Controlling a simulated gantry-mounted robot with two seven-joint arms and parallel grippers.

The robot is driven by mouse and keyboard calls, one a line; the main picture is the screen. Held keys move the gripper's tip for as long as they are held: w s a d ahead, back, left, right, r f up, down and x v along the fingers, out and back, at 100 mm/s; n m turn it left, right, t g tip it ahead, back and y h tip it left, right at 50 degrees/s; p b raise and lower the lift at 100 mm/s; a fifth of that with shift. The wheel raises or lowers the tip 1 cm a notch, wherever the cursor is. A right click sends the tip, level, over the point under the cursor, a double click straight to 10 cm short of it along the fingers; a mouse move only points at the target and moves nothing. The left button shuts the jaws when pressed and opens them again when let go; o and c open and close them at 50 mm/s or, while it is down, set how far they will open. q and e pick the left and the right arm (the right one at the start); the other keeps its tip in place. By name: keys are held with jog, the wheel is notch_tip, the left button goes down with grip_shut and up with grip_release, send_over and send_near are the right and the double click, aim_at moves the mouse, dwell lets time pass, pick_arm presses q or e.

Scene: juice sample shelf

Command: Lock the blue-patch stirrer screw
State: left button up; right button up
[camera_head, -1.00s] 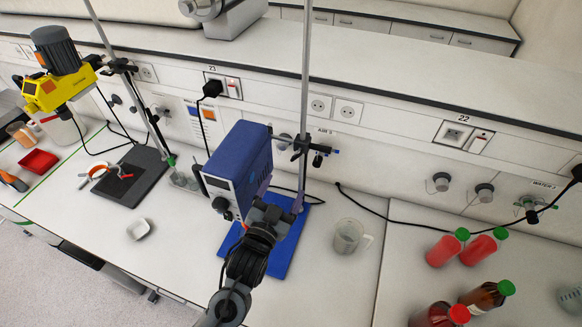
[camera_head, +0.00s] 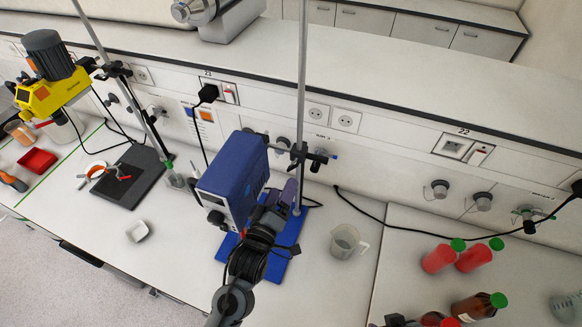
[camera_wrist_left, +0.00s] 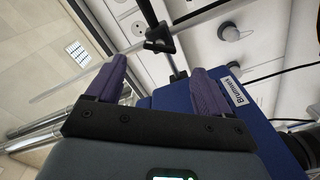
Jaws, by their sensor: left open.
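The blue stirrer (camera_head: 235,178) is a blue box with a pale front, on an upright metal rod (camera_head: 302,75) above a blue patch (camera_head: 276,266). A black clamp with dark screw knobs (camera_head: 318,158) sits on the rod; it also shows in the left wrist view (camera_wrist_left: 160,40). My left gripper (camera_head: 281,197) is beside the stirrer's right side, below the clamp. In the left wrist view its purple fingers (camera_wrist_left: 158,85) are spread, with nothing held between them. The clamp is beyond the fingertips. I cannot tell which knob is the locking screw. My right gripper is not clearly seen.
A clear beaker (camera_head: 345,242) stands right of the blue patch. A yellow stirrer (camera_head: 50,90) is at the left above a black patch (camera_head: 128,180). A black cable crosses the back. The bench left of the blue patch is mostly clear.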

aim_at(292, 169)
pick_arm(q)
jog(key=p+x, duration=0.1)
jog(key=x, duration=0.5)
jog(key=shift+w+d, duration=0.1)
jog(key=shift+w+d+p, duration=0.2)
jog(key=shift+w+p, duration=0.1)
jog(key=shift+w, duration=0.35)
jog(key=c, duration=1)
jog(key=shift+c, duration=0.2)
jog(key=shift+m, duration=0.3)
jog(key=m, duration=0.5)
jog(key=shift+p, duration=0.35)
jog(key=m, duration=0.5)
